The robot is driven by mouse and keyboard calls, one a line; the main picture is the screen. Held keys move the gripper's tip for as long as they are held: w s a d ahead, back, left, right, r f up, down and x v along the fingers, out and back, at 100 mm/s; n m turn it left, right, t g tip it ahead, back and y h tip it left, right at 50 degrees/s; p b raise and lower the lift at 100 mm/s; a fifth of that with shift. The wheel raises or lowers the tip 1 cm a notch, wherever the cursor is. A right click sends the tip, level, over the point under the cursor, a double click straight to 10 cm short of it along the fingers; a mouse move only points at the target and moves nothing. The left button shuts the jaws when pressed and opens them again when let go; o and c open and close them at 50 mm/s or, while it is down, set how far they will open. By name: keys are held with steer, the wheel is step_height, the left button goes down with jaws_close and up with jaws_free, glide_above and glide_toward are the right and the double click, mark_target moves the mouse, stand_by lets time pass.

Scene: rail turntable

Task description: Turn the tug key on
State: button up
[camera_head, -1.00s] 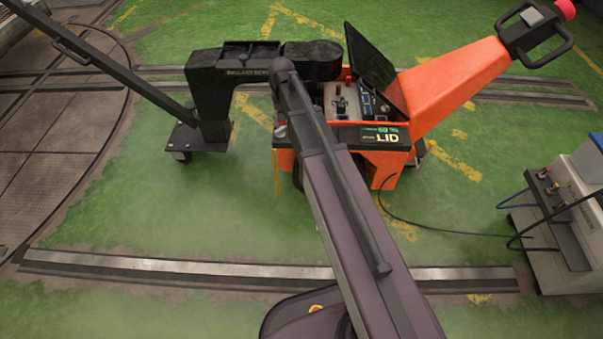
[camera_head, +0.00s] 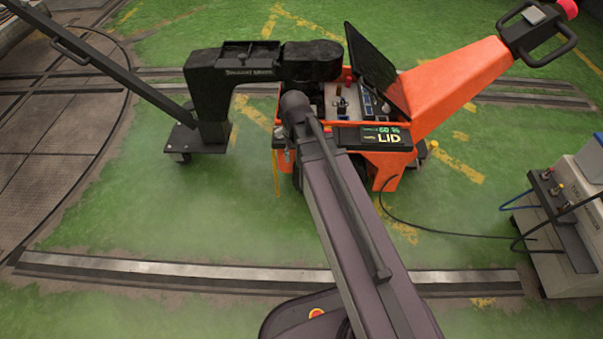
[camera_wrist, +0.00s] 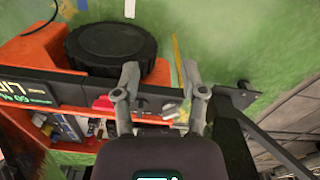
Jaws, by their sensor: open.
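The orange tug (camera_head: 455,85) stands in the upper middle of the head view with its black lid (camera_head: 375,70) raised. Its open bay shows a panel (camera_head: 345,100) with small switches and a red knob (camera_head: 348,74). A display (camera_head: 386,136) on the rim reads LID. The key cannot be made out for certain. My gripper (camera_wrist: 160,78) is open in the wrist view, its two fingers apart over the tug's front edge. A small grey fitting (camera_wrist: 169,108) shows between the fingers, and a red part (camera_wrist: 103,104) lies left of them. My arm hides the gripper in the head view.
A black ballast arm (camera_head: 210,90) on a wheeled base stands left of the tug and reaches over its bay. A grey cabinet (camera_head: 560,225) with cables stands at the right.

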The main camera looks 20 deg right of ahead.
steer(key=s+f, duration=0.1)
steer(key=s, duration=0.5)
steer(key=shift+n+b, duration=0.4)
steer(key=shift+b, duration=0.05)
steer(key=o, duration=0.6)
steer(key=shift+w, duration=0.25)
steer(key=shift+o, duration=0.2)
step_height(320, 180, up, 5)
steer(key=n+p, duration=0.5)
glide_above(279, 129)
steer(key=shift+f, duration=0.2)
step_height(279, 129, down, 13)
steer(key=b, duration=1.3)
steer(key=shift+f+b, duration=0.2)
steer(key=shift+b, duration=0.2)
steer(key=shift+c, duration=0.2)
